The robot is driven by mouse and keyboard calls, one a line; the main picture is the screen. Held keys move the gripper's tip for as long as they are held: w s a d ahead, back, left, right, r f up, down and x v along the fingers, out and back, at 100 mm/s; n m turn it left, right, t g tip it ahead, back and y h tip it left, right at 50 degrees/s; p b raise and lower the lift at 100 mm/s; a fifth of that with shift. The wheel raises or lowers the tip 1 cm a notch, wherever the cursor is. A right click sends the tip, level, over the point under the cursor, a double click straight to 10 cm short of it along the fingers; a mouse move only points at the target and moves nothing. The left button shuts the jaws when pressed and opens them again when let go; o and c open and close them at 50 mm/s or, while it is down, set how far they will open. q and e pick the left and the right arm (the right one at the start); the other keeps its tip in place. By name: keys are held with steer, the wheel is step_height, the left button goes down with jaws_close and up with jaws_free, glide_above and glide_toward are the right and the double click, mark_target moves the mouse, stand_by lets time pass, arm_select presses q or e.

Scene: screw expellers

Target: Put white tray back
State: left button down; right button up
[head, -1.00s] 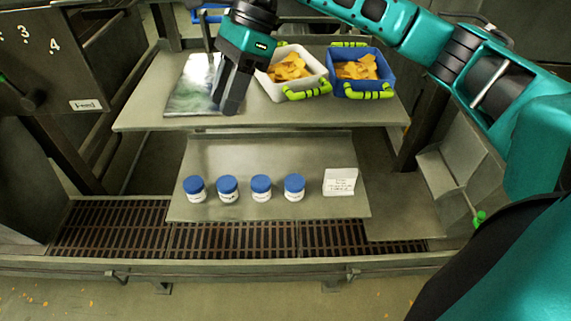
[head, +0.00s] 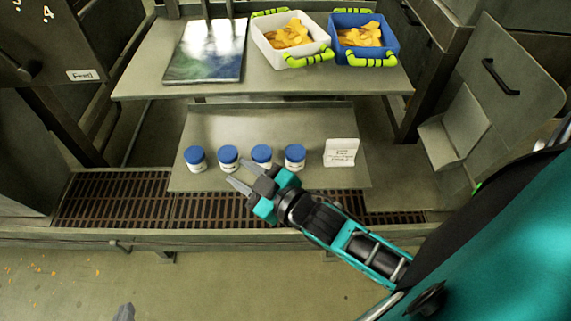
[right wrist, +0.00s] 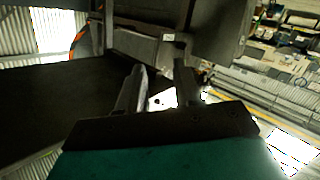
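The white tray (head: 292,42) has lime-green handles and holds orange-yellow chips. It rests on the upper grey shelf (head: 290,82), left of a blue tray (head: 364,40) of similar shape. My right gripper (head: 238,186) is open and empty in front of the lower shelf, well below and apart from the white tray. In the right wrist view its two fingers (right wrist: 160,88) are parted with nothing between them. A grey tip at the bottom edge of the head view looks like part of my left gripper (head: 123,312); the rest is out of frame.
Several blue-lidded jars (head: 228,157) and a white card (head: 341,152) stand on the lower shelf (head: 310,122). A brown grating (head: 115,199) runs below.

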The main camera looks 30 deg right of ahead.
steer(key=s+d+f+m+g+h, duration=0.2)
steer(key=s+d+f+m+g, duration=0.1)
steer(key=s+f, duration=0.6)
steer(key=shift+s+d+f+m+g+h, duration=0.2)
steer(key=shift+s+f+m+g+h, duration=0.1)
steer(key=shift+f+m+g, duration=0.6)
steer(key=shift+w+r, duration=0.1)
steer(key=shift+r, duration=0.2)
steer(key=shift+r, duration=0.15)
